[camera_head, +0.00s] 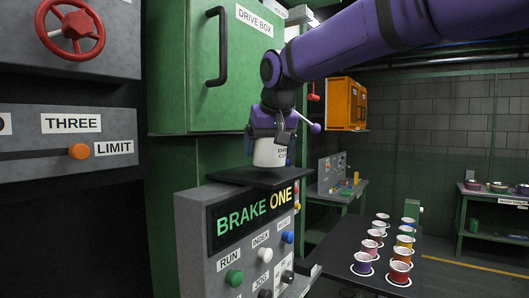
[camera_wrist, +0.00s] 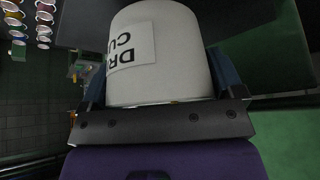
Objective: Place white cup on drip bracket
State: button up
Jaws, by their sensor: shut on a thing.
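The white cup (camera_head: 270,153) hangs upright in my gripper (camera_head: 271,135), just above a flat black plate. It fills the upper middle of the wrist view (camera_wrist: 160,75), and part of its dark lettering shows. My gripper is shut on the cup, with its fingers at the cup's sides. The black plate (camera_head: 262,179) sits on top of the BRAKE ONE panel and looks like the drip bracket, though no label on it shows. I cannot tell whether the cup's base touches the plate.
The BRAKE ONE panel (camera_head: 245,235) with several buttons stands below the plate. A green drive box (camera_head: 200,70) with a black handle is close behind at left. A table with several coloured cups (camera_head: 380,247) is at lower right.

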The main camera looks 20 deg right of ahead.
aim_at(264, 152)
jog(key=w, duration=0.1)
jog(key=w+f, duration=0.1)
jog(key=shift+w, duration=0.4)
jog(key=shift+f, duration=0.3)
jog(key=o, duration=0.7)
jog(key=shift+f, duration=0.15)
jog(key=shift+s+r, duration=0.2)
jog(key=shift+r, duration=0.25)
jog(key=v, duration=1.1)
jog(key=shift+s+d+r, duration=0.1)
jog(key=shift+s+r, duration=0.05)
jog(key=shift+r, duration=0.05)
jog(key=shift+g, duration=0.4)
jog(key=s+d+f, duration=0.2)
jog(key=s+f, duration=0.6)
jog(key=s+d+f, duration=0.3)
jog(key=s+f, duration=0.5)
jog(key=s+d+f, duration=0.2)
jog(key=s+f, duration=0.6)
jog(key=shift+s+d+f, duration=0.15)
jog(key=shift+s, duration=0.15)
